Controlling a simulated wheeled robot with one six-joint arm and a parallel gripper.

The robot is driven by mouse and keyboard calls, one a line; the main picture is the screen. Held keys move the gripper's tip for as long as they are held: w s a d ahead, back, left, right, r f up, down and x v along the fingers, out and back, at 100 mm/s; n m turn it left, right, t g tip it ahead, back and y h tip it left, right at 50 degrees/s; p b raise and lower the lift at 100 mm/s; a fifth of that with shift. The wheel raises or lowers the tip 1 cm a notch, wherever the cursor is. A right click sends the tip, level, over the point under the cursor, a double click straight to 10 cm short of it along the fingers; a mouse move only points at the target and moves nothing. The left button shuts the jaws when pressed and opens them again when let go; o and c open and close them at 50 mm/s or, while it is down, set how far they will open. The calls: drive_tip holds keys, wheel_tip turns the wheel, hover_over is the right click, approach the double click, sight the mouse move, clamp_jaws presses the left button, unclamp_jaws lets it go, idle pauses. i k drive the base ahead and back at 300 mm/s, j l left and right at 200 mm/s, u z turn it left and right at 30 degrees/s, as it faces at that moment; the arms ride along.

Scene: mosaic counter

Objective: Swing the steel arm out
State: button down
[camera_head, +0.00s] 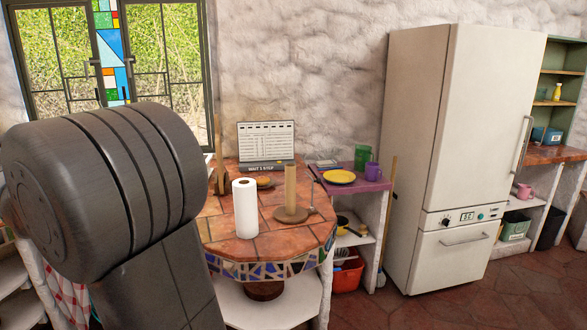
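A wooden holder with a round base (292,214) and an upright post (290,188) stands on the tiled counter. A thin steel arm (312,192) rises at the right edge of that base, apart from the post; its exact shape is too small to tell. A white paper roll (246,208) stands upright on the counter to the left of the holder, off the post. My dark arm link fills the left foreground. My gripper is not in view.
The counter (226,244) has a mosaic edge and bare tiles in front of the roll. A sign board (266,141) stands behind. A purple shelf top (362,185) with a yellow plate (339,177) and cups adjoins on the right. A tall fridge (460,150) stands further right.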

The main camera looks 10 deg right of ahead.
sight(318, 181)
drive_tip(key=i+l, duration=0.15)
drive_tip(key=i, duration=0.15)
drive_tip(key=i+l, duration=0.25)
drive_tip(key=l, duration=0.15)
drive_tip(key=i+l, duration=0.45)
drive_tip(key=l, duration=0.3)
drive_tip(key=i+l+u, duration=0.1)
drive_tip(key=i+l, duration=0.15)
drive_tip(key=l, duration=0.15)
drive_tip(key=i+l, duration=0.25)
drive_tip(key=l, duration=0.15)
drive_tip(key=i+l, duration=0.2)
drive_tip(key=l, duration=0.2)
drive_tip(key=i+l, duration=0.25)
drive_tip(key=l, duration=0.15)
